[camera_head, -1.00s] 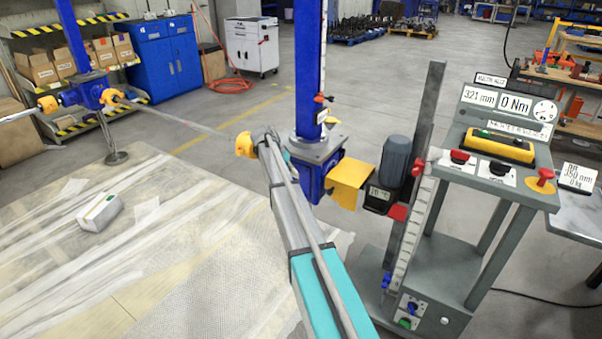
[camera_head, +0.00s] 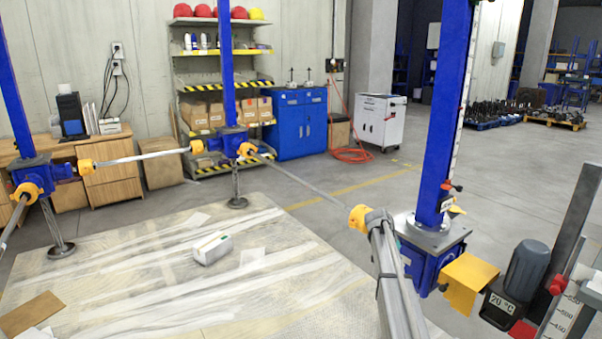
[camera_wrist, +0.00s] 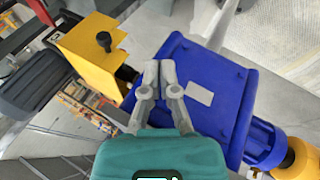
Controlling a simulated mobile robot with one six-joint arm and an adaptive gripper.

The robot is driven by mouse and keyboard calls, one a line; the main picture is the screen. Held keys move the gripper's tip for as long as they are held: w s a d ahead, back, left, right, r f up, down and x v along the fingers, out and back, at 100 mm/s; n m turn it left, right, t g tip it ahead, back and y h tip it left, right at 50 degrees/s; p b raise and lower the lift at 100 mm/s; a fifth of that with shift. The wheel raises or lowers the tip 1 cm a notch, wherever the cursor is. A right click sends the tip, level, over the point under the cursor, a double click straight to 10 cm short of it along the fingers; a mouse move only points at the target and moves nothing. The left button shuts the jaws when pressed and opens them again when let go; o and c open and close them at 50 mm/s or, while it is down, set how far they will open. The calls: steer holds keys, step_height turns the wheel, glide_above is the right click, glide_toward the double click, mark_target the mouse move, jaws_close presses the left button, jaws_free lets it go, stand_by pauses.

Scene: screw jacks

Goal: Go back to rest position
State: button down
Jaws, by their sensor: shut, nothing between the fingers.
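My gripper (camera_wrist: 160,68) shows in the wrist view with its two grey fingers together and nothing between them. The fingertips are in front of a blue screw jack housing (camera_wrist: 205,95), beside the yellow coupling cover (camera_wrist: 92,48); whether they touch is not clear. In the head view my grey arm rises at the lower right, in front of the blue screw jack (camera_head: 428,262) with its tall blue column. The gripper itself cannot be made out there. The yellow cover (camera_head: 468,280) and the grey motor (camera_head: 527,268) are to the right of the jack.
Other blue jacks (camera_head: 30,178) stand left and behind, linked by shafts (camera_head: 140,158) with yellow ends. A pale platform (camera_head: 150,275) with a white box (camera_head: 212,247) fills the left foreground. A blue cabinet (camera_head: 298,125) and white cart (camera_head: 380,122) stand behind. Grey floor behind the jack is open.

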steer(key=s+a+f+n+t+y, duration=0.1)
steer(key=s+a+n+y, duration=0.15)
steer(key=s+a, duration=0.7)
steer(key=s+a+f+n+t+y, duration=0.1)
steer(key=s+a+n, duration=0.25)
steer(key=s, duration=1.05)
steer(key=s+a+f+n+y, duration=0.1)
steer(key=s+a+n+y, duration=0.15)
steer(key=s+a, duration=0.7)
step_height(320, 180, up, 17)
steer(key=s+d+p, duration=0.1)
steer(key=d+p, duration=0.1)
steer(key=p, duration=1.4)
steer(key=shift+f, duration=0.1)
steer(key=shift+d, duration=0.1)
